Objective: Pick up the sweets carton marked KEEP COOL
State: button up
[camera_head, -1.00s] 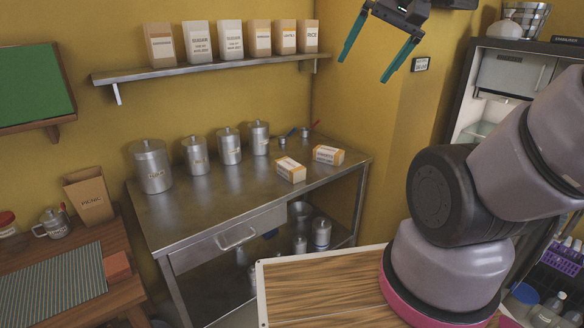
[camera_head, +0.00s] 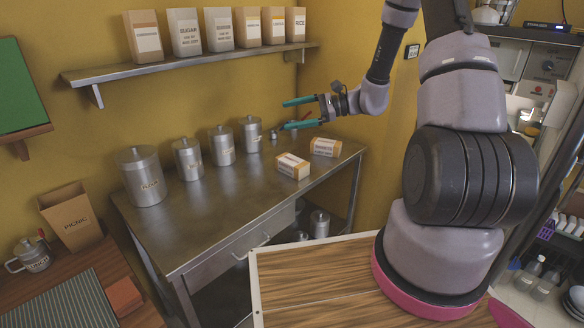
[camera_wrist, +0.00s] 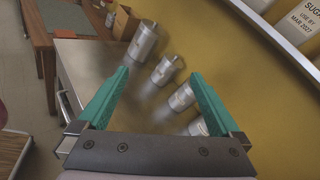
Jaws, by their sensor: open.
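Two white-and-orange cartons lie on the steel table, a nearer one (camera_head: 293,166) and one behind it to the right (camera_head: 325,147). Their labels are too small to read, so I cannot tell which is marked KEEP COOL. My gripper (camera_head: 287,115) is open and empty, with its green fingers pointing left, above and behind the cartons and apart from them. The wrist view shows both fingers (camera_wrist: 160,74) spread, with steel canisters beyond them.
Several steel canisters (camera_head: 142,178) stand in a row along the back of the table (camera_head: 205,220). A wall shelf (camera_head: 190,64) holding several paper packs is above. The table's front middle is clear. A picnic bag (camera_head: 73,218) stands at the left.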

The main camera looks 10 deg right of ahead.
jog(key=w+d+f+m+t, duration=0.2)
jog(key=w+f+m+t, duration=0.1)
jog(key=f, duration=0.3)
jog(key=w+d+f+m+t, duration=0.2)
jog(key=w+f+m+t, duration=0.15)
jog(key=f, duration=0.25)
jog(key=m+t+h, duration=0.4)
jog(key=m+t, duration=0.1)
jog(key=m, duration=0.2)
send_near(292, 160)
jog(key=shift+s+d+r, duration=0.1)
jog(key=shift+s, duration=0.3)
jog(key=shift+w+h, duration=0.2)
jog(key=shift+h, duration=0.1)
jog(key=x, duration=0.4)
jog(key=shift+w+a+f, duration=0.2)
jog(key=shift+w, duration=0.05)
jog(key=x, duration=0.5)
jog(key=shift+w+a+r, duration=0.2)
jog(key=shift+a, duration=0.05)
grip_shut()
